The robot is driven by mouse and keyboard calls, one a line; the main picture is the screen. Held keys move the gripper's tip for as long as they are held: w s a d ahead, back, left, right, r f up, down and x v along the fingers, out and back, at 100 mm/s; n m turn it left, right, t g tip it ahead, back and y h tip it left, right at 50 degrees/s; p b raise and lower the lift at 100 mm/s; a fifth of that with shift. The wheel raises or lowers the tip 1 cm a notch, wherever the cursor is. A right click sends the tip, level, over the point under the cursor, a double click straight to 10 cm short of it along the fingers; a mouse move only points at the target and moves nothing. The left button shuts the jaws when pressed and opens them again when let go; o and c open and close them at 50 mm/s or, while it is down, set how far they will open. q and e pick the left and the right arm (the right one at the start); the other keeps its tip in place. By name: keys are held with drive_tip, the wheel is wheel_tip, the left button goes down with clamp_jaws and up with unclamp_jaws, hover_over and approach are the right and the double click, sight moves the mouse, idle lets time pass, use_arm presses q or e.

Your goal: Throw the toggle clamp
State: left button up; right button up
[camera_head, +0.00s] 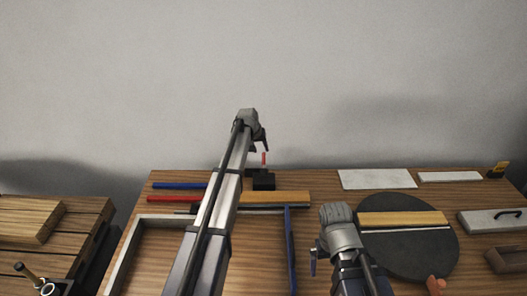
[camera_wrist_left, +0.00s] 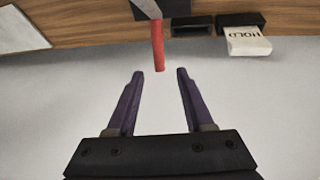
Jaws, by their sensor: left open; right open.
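The toggle clamp has a black base (camera_head: 263,181) and an upright red handle (camera_head: 264,159), near the back of the wooden table. In the left wrist view the red handle (camera_wrist_left: 157,45) reaches down from the clamp's metal arm (camera_wrist_left: 148,8). My left gripper (camera_head: 262,142) is above the clamp. In its wrist view the purple fingers (camera_wrist_left: 160,74) are open and empty. The tip of the handle is just beyond the gap between the fingertips, and I see no contact. My right gripper (camera_head: 313,263) is low beside the round dark disc, partly hidden by its own wrist, and is open.
A white block marked HOLD (camera_wrist_left: 247,42) and a black box (camera_wrist_left: 191,27) lie beside the clamp in the wrist view. Blue (camera_head: 178,185) and red (camera_head: 165,200) bars lie left. A round dark disc (camera_head: 420,255) carries a wooden strip. A wall stands behind the table.

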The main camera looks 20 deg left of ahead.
sight(263, 155)
use_arm(q)
drive_tip(key=b+x, duration=0.7)
drive_tip(key=shift+w+f, duration=0.15)
drive_tip(key=shift+f, duration=0.1)
use_arm(e)
wheel_tip(263, 155, down, 7)
drive_tip(key=shift+f, duration=0.1)
drive_tip(key=shift+s, duration=0.1)
use_arm(q)
clamp_jaws()
idle(1.0)
